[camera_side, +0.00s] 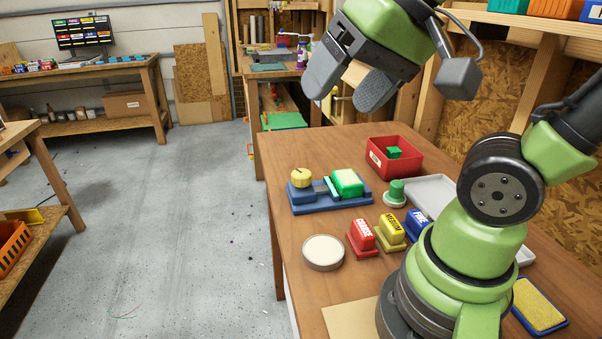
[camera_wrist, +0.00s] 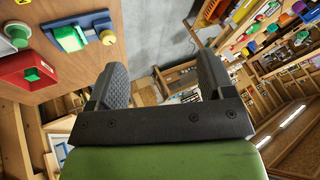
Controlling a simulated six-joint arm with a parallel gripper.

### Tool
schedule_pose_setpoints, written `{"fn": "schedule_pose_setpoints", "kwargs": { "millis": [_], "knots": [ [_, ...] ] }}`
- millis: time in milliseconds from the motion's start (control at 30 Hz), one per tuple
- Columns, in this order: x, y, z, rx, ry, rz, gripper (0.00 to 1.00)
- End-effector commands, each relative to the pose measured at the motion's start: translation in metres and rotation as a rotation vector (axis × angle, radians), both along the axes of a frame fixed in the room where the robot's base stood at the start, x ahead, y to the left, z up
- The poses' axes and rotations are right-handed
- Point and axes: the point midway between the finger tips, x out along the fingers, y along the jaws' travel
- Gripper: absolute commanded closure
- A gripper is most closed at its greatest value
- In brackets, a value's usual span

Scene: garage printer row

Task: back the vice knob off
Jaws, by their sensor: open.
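The vice is a blue base (camera_side: 330,201) on the wooden bench in the side view. A yellow knob (camera_side: 301,177) stands at its left end, and a green block (camera_side: 347,183) sits at its right end. In the wrist view the vice (camera_wrist: 70,38) is at the upper left, with part of its yellow knob (camera_wrist: 107,37) beside it. My gripper (camera_side: 345,92) is open and empty, raised well above the bench and apart from the vice. Its two grey finger pads also show in the wrist view (camera_wrist: 163,88).
A red bin (camera_side: 415,153) with a green cube stands behind the vice. A green knob (camera_side: 396,193), red block (camera_side: 361,238), yellow block (camera_side: 391,233) and blue block (camera_side: 417,226) stand to the right and front. A round white disc (camera_side: 323,252) lies near the left edge.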

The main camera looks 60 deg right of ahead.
Motion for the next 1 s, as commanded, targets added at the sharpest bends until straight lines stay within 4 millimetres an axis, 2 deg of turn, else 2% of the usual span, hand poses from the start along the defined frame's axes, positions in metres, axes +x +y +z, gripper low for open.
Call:
{"fn": "schedule_pose_setpoints", "kwargs": {
  "millis": [167,267,367,500,700,800,1000],
  "knots": [
    [0.057,-0.029,-0.004,0.059,0.152,-0.239,0.25],
    [0.088,-0.051,-0.016,0.09,0.233,-0.38,0.25],
    [0.116,-0.075,-0.036,0.119,0.311,-0.525,0.25],
    [0.148,-0.112,-0.075,0.155,0.413,-0.729,0.25],
    [0.17,-0.158,-0.135,0.189,0.525,-0.973,0.25],
    [0.172,-0.171,-0.156,0.197,0.558,-1.048,0.25],
    [0.173,-0.18,-0.175,0.203,0.579,-1.101,0.25]
  ]
}}
